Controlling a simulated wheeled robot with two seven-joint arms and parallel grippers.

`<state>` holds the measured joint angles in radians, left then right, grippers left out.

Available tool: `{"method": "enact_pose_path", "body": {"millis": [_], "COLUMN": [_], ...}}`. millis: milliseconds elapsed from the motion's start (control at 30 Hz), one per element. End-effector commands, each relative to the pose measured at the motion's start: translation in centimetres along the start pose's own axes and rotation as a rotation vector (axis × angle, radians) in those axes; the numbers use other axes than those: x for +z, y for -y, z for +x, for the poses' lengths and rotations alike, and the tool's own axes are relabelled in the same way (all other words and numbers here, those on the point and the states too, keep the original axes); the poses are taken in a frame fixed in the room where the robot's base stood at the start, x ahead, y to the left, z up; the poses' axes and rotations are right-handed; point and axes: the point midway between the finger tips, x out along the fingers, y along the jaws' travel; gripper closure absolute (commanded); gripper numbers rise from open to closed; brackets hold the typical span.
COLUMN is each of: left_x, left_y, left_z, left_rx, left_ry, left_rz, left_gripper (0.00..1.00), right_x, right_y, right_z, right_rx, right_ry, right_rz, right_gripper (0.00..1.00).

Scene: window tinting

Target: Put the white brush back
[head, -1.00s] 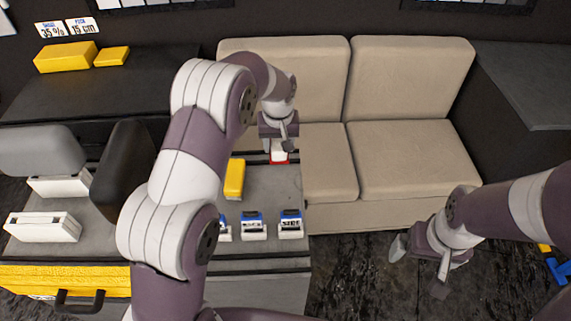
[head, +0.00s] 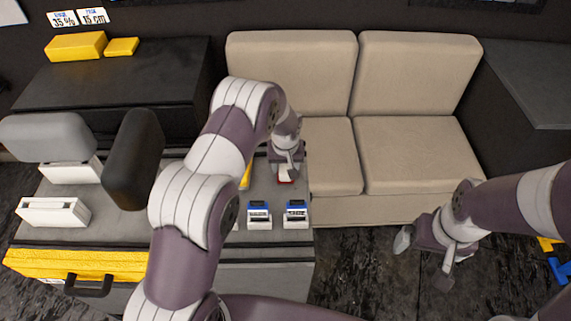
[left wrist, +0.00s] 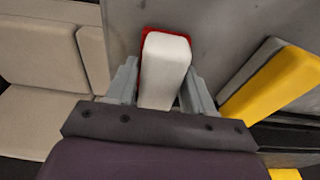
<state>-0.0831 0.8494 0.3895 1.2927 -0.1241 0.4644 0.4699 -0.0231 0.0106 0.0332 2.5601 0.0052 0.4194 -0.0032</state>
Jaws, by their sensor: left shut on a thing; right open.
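The white brush (left wrist: 165,68), a white block with a red edge at its far end, stands between the fingers of my left gripper (left wrist: 160,90) in the left wrist view. In the head view my left gripper (head: 285,168) is shut on it over the right part of the grey worktop (head: 120,222). Only a little red shows below the fingers there; whether the brush touches the worktop I cannot tell. My right gripper (head: 424,262) is open and empty above the dark floor at the right.
Small white and blue items (head: 259,215) stand along the worktop's front right. A yellow block (left wrist: 270,90) lies beside my left gripper, mostly hidden by my arm in the head view. A beige sofa (head: 400,150) stands behind. White cases (head: 55,212) are at left.

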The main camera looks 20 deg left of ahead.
Motion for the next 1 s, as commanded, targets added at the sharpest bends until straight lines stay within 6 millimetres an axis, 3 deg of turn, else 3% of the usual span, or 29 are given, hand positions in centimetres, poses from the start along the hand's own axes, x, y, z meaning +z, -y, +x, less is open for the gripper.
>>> {"method": "enact_pose_path", "body": {"millis": [33,100,467,567,800,1000], "left_x": [0.0,0.0,-0.1,-0.1,-0.1,0.1], "left_y": [0.0,0.0,0.0,-0.1,-0.1,0.0], "left_z": [0.2,0.1,-0.5,-2.1,-8.4,-11.6], "left_rx": [0.000,0.000,0.001,0.001,0.002,0.000], "left_ry": [0.000,0.000,-0.001,-0.003,-0.004,0.001], "left_rz": [0.000,0.000,0.000,0.000,-0.001,0.001], "left_gripper": [0.44,0.22,0.22,0.22,0.22,0.22], "right_x": [0.0,0.0,0.0,0.0,0.2,0.2], "right_y": [0.0,0.0,0.0,0.0,0.0,0.0], "right_z": [0.2,0.1,0.0,0.4,1.5,1.8], "right_rx": [0.000,0.000,0.000,0.000,0.000,0.000], "right_ry": [0.000,0.000,0.000,0.000,0.000,0.000], "right_rz": [0.000,0.000,0.000,0.000,0.000,0.000], "right_gripper": [0.00,0.00,0.00,0.00,0.00,0.00]}}
